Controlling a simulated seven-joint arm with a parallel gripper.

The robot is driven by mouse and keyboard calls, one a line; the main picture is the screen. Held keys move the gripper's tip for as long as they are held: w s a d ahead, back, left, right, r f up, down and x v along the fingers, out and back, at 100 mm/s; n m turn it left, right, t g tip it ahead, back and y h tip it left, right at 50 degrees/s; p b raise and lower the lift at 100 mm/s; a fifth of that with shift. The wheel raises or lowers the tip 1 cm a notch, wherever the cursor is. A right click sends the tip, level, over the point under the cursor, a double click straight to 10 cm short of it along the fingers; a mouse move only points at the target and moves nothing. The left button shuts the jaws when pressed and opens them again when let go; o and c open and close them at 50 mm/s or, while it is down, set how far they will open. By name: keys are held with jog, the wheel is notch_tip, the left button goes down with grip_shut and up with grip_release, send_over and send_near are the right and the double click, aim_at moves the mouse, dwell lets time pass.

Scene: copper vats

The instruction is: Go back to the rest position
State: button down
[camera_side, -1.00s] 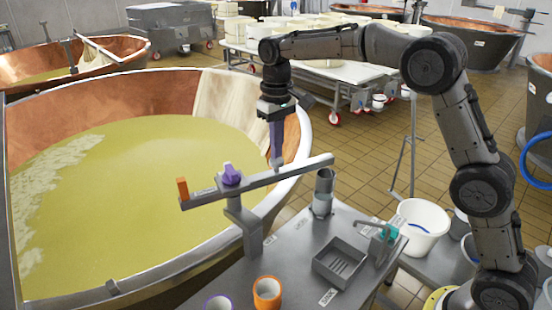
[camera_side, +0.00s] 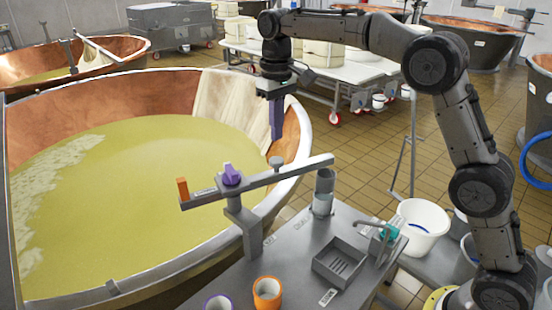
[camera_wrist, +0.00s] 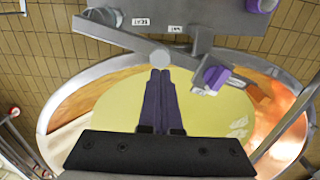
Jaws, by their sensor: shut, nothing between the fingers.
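My gripper (camera_side: 276,138) hangs pointing down above the grey bar (camera_side: 300,172) at the vat's rim, with its purple fingers together and nothing between them. In the side view the fingertips are a little above a small grey knob (camera_side: 276,162) on the bar, apart from it. In the wrist view my gripper (camera_wrist: 160,72) shows its two fingers side by side, their tips just below the round knob (camera_wrist: 160,58) in the picture.
The copper vat (camera_side: 215,80) of yellow liquid lies behind and left. The bar carries a purple knob (camera_side: 231,175) and orange block (camera_side: 182,188). The metal table (camera_side: 300,255) holds a grey tray (camera_side: 340,262), a cylinder (camera_side: 324,185) and an orange-rimmed cup (camera_side: 267,291). Space above is clear.

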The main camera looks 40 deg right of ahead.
jog(key=shift+d+r, duration=0.1)
jog(key=shift+r, duration=0.25)
jog(key=s+d+r+t, duration=0.2)
jog(key=s+d+r, duration=0.1)
jog(key=s+r, duration=0.75)
jog(key=s+d+t, duration=0.1)
jog(key=s+t, duration=0.1)
jog(key=s, duration=1)
jog(key=s+d+f+t, duration=0.1)
jog(key=s+f, duration=1)
jog(key=f, duration=0.3)
jog(key=shift+t, duration=0.3)
